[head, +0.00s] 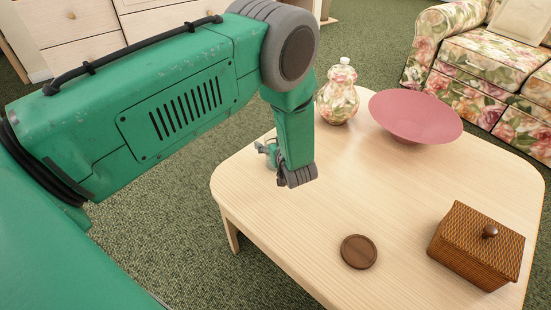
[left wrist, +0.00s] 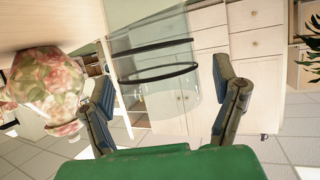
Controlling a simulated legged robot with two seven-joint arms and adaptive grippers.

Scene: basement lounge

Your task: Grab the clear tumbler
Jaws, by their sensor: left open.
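The clear tumbler (left wrist: 150,65) shows in the left wrist view as see-through glass with two dark bands. It is between the two fingers of my left gripper (left wrist: 162,76), with a visible gap at the right finger; I cannot tell whether the left finger touches it. The gripper is open. In the head view my left gripper (head: 268,152) is low over the left edge of the table, mostly behind my own arm. The tumbler cannot be made out there. My right gripper is not in view.
On the pale wood table (head: 390,180) are a floral jar (head: 338,98), a pink bowl (head: 416,116), a round brown coaster (head: 358,252) and a lidded wicker box (head: 478,248). The jar also shows in the left wrist view (left wrist: 45,82). The table's middle is clear.

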